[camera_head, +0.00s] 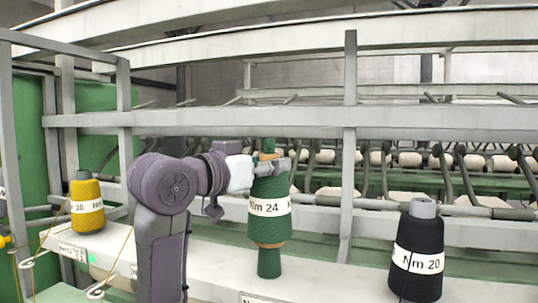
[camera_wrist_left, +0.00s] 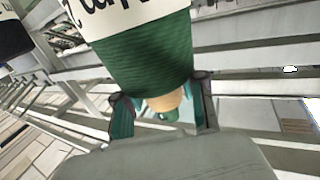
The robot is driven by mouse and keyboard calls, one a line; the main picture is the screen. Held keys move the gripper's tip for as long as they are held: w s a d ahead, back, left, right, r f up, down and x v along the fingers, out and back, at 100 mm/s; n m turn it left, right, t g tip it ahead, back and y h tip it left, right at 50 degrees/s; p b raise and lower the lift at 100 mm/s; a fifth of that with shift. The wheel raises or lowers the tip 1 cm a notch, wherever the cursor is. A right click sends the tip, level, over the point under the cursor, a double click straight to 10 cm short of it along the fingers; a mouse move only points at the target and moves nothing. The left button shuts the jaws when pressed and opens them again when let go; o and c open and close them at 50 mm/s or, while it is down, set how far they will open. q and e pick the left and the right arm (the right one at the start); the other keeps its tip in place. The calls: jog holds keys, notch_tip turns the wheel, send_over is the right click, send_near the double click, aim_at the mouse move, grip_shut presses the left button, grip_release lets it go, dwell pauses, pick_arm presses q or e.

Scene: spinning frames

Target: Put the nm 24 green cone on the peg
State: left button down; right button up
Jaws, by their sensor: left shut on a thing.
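The green cone (camera_head: 268,226) with a white "Nm 24" label is upright in the head view, above the white shelf. My left gripper (camera_head: 270,166) is shut on its upper end. In the left wrist view the cone (camera_wrist_left: 145,62) shows large between the two fingers (camera_wrist_left: 162,110), with its tan end near the palm. A short green cylinder, seemingly the peg (camera_head: 269,265), stands on the shelf directly below the cone's tan lower rim. I cannot tell whether the cone touches it or sits around its top. My right gripper is not in view.
A yellow cone (camera_head: 87,205) stands on the shelf (camera_head: 340,276) at left, and a black "Nm 20" cone (camera_head: 418,252) at right. A grey upright post (camera_head: 349,150) and horizontal rails (camera_head: 420,120) are close behind the held cone.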

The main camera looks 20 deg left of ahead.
aim_at(268, 198)
pick_arm(q)
jog(key=shift+f, duration=0.9)
jog(key=shift+f+b, duration=1.6)
jog(key=shift+f, duration=0.5)
jog(key=c, duration=0.6)
grip_release()
jog(key=shift+f, duration=0.15)
jog(key=shift+s, duration=0.15)
jog(key=v, duration=1.2)
